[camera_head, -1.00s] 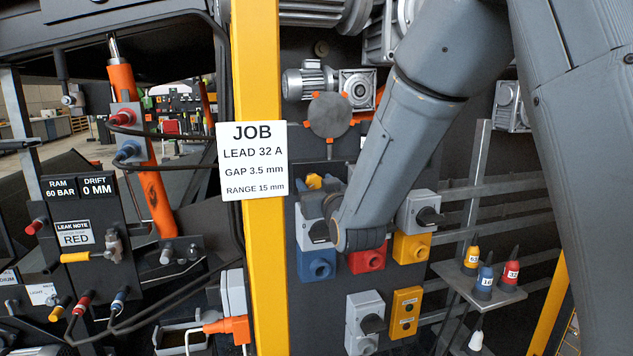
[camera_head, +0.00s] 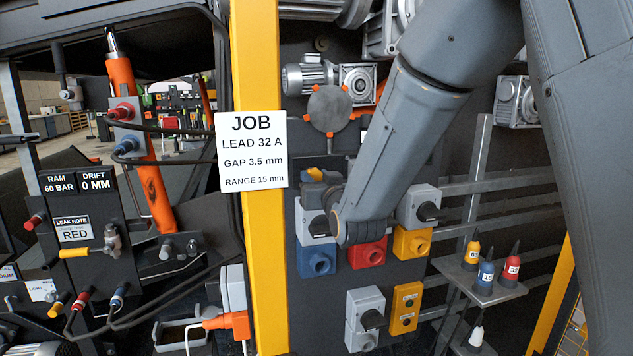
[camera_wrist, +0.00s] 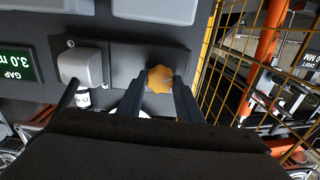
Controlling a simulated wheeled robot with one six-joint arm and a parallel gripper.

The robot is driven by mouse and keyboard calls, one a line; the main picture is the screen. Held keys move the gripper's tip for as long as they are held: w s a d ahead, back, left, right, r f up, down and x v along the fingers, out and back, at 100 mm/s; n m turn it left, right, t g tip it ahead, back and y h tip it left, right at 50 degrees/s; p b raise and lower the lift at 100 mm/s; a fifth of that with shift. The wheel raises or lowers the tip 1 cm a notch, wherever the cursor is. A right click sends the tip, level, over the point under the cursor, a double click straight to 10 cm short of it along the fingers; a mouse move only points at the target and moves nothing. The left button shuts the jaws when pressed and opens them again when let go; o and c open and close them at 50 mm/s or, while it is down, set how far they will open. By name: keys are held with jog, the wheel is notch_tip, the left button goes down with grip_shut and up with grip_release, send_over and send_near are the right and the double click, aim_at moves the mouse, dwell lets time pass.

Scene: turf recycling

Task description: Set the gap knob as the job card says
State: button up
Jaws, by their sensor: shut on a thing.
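The job card (camera_head: 252,150) on the yellow post reads LEAD 32 A, GAP 3.5 mm, RANGE 15 mm. The yellow lobed gap knob (camera_wrist: 161,79) sits on a dark panel in the wrist view, with my gripper (camera_wrist: 163,84) shut on it, one finger on each side. In the head view the knob (camera_head: 313,174) shows only in part, beside my wrist. A green display (camera_wrist: 18,64) at the left of the wrist view reads GAP 3.0 mm, upside down. My arm hides much of the panel in the head view.
Blue (camera_head: 317,258), red (camera_head: 368,252) and yellow (camera_head: 412,242) sockets sit below my wrist, close by. Numbered plugs stand on a shelf (camera_head: 478,282) at the right. A yellow mesh fence (camera_wrist: 228,50) is close to the right of the knob in the wrist view.

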jog(key=m+b, duration=0.5)
jog(key=m, duration=0.1)
jog(key=shift+f, duration=0.2)
jog(key=shift+d+m+b, duration=0.1)
jog(key=shift+m+b, duration=1.7)
jog(key=shift+m, duration=0.5)
jog(key=shift+r, duration=0.1)
jog(key=o, duration=1)
jog(key=shift+o, duration=0.2)
jog(key=b+v, duration=0.1)
jog(key=v, duration=0.6)
jog(key=shift+s+b, duration=0.35)
jog(key=shift+s, duration=0.05)
jog(key=shift+d, duration=0.15)
